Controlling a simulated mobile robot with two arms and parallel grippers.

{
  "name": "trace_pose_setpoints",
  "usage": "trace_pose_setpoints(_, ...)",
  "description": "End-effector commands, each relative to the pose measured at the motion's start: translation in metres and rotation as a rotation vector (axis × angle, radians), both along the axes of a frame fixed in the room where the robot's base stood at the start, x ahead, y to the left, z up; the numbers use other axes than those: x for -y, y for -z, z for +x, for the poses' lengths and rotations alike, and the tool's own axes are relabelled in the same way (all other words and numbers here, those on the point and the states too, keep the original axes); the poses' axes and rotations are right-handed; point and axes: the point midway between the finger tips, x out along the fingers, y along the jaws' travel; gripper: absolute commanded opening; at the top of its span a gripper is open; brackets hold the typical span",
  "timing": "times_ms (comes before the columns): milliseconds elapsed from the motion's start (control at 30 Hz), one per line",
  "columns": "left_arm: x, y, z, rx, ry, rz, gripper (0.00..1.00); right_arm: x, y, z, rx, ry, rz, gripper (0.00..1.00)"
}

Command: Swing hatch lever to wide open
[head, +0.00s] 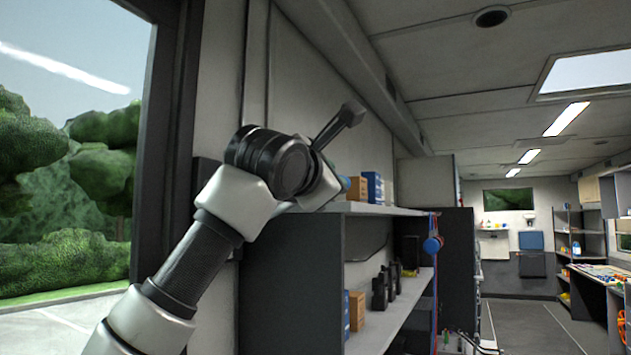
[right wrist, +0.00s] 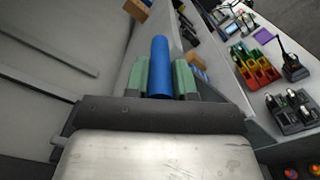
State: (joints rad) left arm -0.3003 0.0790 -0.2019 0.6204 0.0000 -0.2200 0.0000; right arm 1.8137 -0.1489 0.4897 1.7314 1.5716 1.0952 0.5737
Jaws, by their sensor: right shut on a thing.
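In the right wrist view, my right gripper (right wrist: 160,80) is shut on a blue cylindrical handle (right wrist: 160,62), with a green pad against each side. The handle points away from the gripper. What it joins to is hidden, so I cannot see the lever's pivot or how far it is swung. In the head view, a white and black arm (head: 220,215) comes in from the lower left. Its jaws are hidden behind its wrist. A dark bar with a blocky end (head: 350,113) sticks up beside that wrist, and I cannot tell what it belongs to.
A grey shelf unit (head: 290,260) stands beside the arm, with brown and blue boxes (head: 374,187) on top. A window (head: 70,150) is at the left. The aisle floor (head: 520,325) is clear at the right. The right wrist view shows coloured trays (right wrist: 258,65) and handheld devices (right wrist: 290,110).

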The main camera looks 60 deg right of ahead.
Motion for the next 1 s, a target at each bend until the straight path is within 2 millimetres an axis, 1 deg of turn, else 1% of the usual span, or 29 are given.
trace_pose_setpoints(33,-0.001,0.008,0.000,0.000,-0.001,0.001,0.36,0.000,0.008,-0.002,0.019,0.000,0.001,0.00)
trace_pose_setpoints(200,-0.002,0.014,0.000,0.001,-0.003,0.003,0.36,0.001,0.015,-0.006,0.065,0.001,0.006,0.00)
trace_pose_setpoints(733,-0.002,0.017,0.000,0.001,-0.003,0.003,0.36,0.002,0.021,-0.007,0.083,0.002,0.017,0.00)
trace_pose_setpoints(767,-0.002,0.017,0.000,0.001,-0.003,0.003,0.36,0.002,0.021,-0.007,0.083,0.003,0.016,0.29)
trace_pose_setpoints(800,-0.002,0.017,0.000,0.001,-0.002,0.003,0.36,0.002,0.021,-0.007,0.082,0.003,0.016,0.35)
trace_pose_setpoints(900,-0.002,0.017,0.000,0.000,-0.002,0.002,0.36,0.001,0.020,-0.007,0.082,0.002,0.013,0.50)
trace_pose_setpoints(1000,-0.002,0.016,0.000,0.000,-0.001,0.002,0.36,0.001,0.019,-0.007,0.082,0.002,0.011,0.50)
